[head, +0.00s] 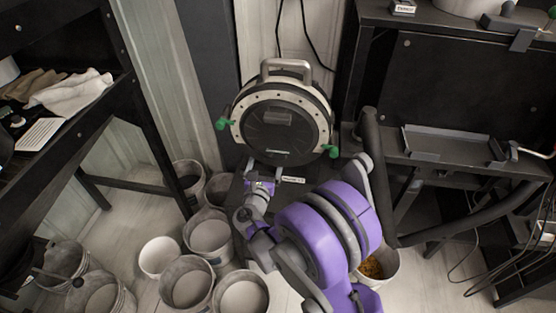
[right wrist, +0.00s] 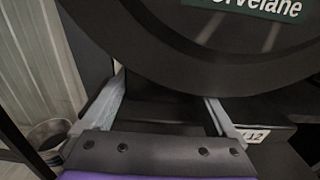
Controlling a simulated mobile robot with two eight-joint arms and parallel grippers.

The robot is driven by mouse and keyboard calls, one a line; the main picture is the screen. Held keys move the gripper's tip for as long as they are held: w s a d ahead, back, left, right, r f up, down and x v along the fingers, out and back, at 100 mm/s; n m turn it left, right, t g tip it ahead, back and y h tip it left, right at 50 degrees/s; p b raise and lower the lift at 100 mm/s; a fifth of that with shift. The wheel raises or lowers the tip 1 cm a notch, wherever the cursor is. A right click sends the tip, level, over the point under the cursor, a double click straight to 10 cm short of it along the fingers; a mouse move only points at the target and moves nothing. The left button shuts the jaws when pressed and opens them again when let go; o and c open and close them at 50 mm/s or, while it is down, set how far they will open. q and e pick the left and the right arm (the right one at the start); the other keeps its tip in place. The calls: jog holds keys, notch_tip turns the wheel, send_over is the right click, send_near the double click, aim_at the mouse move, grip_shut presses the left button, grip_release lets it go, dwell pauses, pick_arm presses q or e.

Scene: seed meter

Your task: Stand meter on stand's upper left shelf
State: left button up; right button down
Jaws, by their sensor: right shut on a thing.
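The meter (head: 280,122) is a round dark drum with a pale studded rim, a grey top handle and green knobs on both sides. It is upright in the middle of the head view. My right gripper (head: 264,172) is at its lower edge, shut on the meter with its fingers well apart. In the right wrist view the drum's dark curved side (right wrist: 190,60) fills the top, above the two fingers (right wrist: 165,95). A small label plate (head: 292,180) shows just below the drum. What lies under the meter is largely hidden by my arm. My left gripper is out of view.
A black unit (head: 455,90) with a tray (head: 440,143) stands at right, beside a thick dark curved tube (head: 374,150). A black rack (head: 130,110) with cloths (head: 70,90) is at left. Several grey buckets (head: 187,283) crowd the floor below; a bucket of grain (head: 376,268) is lower right.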

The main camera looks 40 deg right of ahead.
jog(key=shift+f+b, duration=1.15)
jog(key=shift+f, duration=3.05)
grip_release()
jog(key=shift+f, duration=0.1)
jog(key=shift+a, duration=0.1)
jog(key=shift+r, duration=0.25)
jog(key=v, duration=1.2)
